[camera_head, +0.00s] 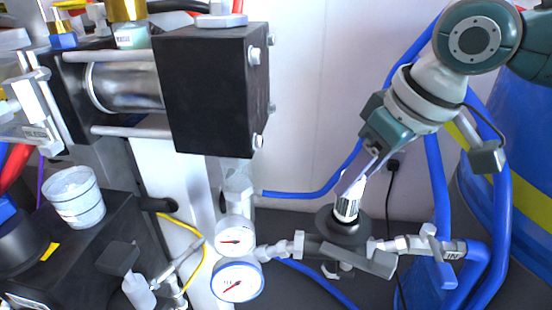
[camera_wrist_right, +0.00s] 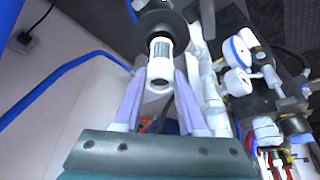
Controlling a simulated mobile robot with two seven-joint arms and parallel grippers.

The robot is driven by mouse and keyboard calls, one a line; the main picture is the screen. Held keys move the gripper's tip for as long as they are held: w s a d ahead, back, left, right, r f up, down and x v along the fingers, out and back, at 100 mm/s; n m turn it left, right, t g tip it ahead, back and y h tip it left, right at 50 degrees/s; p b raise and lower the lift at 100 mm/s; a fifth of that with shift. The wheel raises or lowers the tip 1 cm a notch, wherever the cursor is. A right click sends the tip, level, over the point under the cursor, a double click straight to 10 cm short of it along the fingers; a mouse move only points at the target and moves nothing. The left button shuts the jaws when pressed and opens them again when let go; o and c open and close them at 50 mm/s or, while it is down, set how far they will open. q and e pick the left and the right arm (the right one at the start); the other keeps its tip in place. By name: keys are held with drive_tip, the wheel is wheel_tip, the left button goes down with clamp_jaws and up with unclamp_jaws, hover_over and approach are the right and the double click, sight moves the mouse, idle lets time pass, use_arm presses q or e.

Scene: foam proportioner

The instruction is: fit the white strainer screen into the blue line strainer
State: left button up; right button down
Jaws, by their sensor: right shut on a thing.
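The white strainer screen (camera_head: 347,207), a small cylinder with a dark mesh band, stands nearly upright at the round black collar of the line strainer (camera_head: 343,228). My right gripper (camera_head: 360,180) comes down from the upper right and is shut on the screen's upper end. In the right wrist view, the screen (camera_wrist_right: 161,50) lies between the fingertips (camera_wrist_right: 160,76), its far end at the dark collar (camera_wrist_right: 183,27). The lower end is hidden, so I cannot tell how deep it sits. The strainer body looks dark grey, with blue hose at its right. My left gripper is not in view.
Two pressure gauges (camera_head: 237,280) stand left of the strainer. A large black block (camera_head: 212,88) fills the upper left. Blue hoses (camera_head: 437,185) and a blue drum (camera_head: 525,140) crowd the right. A white cup (camera_head: 76,198) stands at left.

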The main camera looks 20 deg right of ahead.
sight(360, 193)
wheel_tip(360, 193, down, 4)
drive_tip(key=shift+f+b, duration=0.2)
drive_tip(key=shift+b, duration=0.75)
drive_tip(key=shift+f, duration=0.1)
drive_tip(key=shift+f, duration=0.25)
drive_tip(key=shift+c, duration=2.3)
unclamp_jaws()
drive_tip(key=shift+r, duration=0.1)
